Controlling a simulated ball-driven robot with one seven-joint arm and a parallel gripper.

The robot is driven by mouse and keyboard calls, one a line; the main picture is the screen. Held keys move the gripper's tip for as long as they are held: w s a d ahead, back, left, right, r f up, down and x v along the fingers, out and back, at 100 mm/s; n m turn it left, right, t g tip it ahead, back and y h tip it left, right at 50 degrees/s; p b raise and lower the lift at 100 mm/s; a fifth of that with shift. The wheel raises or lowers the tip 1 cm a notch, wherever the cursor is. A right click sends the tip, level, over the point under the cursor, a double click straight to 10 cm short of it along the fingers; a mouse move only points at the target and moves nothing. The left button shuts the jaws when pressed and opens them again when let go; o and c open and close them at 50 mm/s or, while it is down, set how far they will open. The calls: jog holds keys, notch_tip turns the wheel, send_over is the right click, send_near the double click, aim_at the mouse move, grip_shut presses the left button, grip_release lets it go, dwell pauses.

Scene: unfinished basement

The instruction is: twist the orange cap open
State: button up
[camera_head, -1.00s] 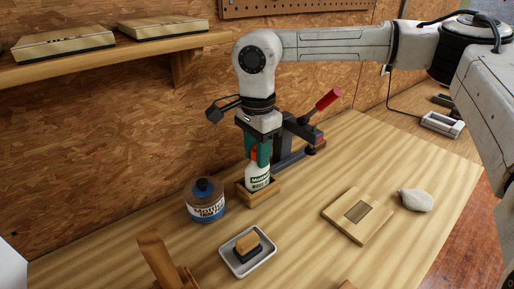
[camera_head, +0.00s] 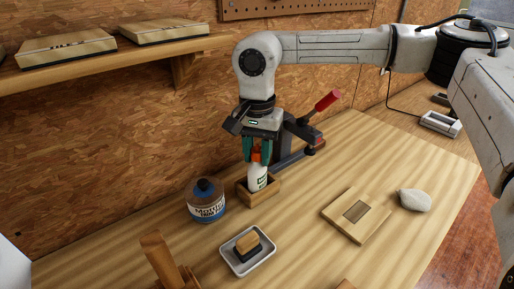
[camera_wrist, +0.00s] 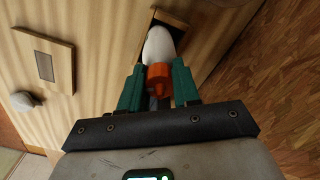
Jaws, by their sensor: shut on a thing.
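A white bottle (camera_head: 257,179) with a dark printed label stands upright in a small wooden holder (camera_head: 262,196) on the workbench. Its orange cap (camera_head: 257,156) is between the green fingers of my gripper (camera_head: 257,151), which comes down from above and is shut on the cap. In the wrist view the orange cap (camera_wrist: 158,78) shows between the two green fingertips (camera_wrist: 157,85), with the white bottle (camera_wrist: 158,46) beyond it. Whether the cap is loose on the bottle cannot be told.
A blue and brown jar (camera_head: 206,201) stands left of the holder. A red-handled press (camera_head: 300,135) stands close behind the gripper.

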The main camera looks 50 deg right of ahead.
jog(key=n, duration=0.3)
jog(key=shift+n, duration=0.4)
jog(key=shift+o, duration=0.5)
jog(key=n, duration=0.3)
jog(key=shift+p, duration=0.3)
jog(key=shift+o, duration=0.3)
jog(key=shift+f+n, duration=0.1)
jog(key=shift+n, duration=1)
jog(key=shift+o, duration=0.5)
jog(key=n, duration=0.5)
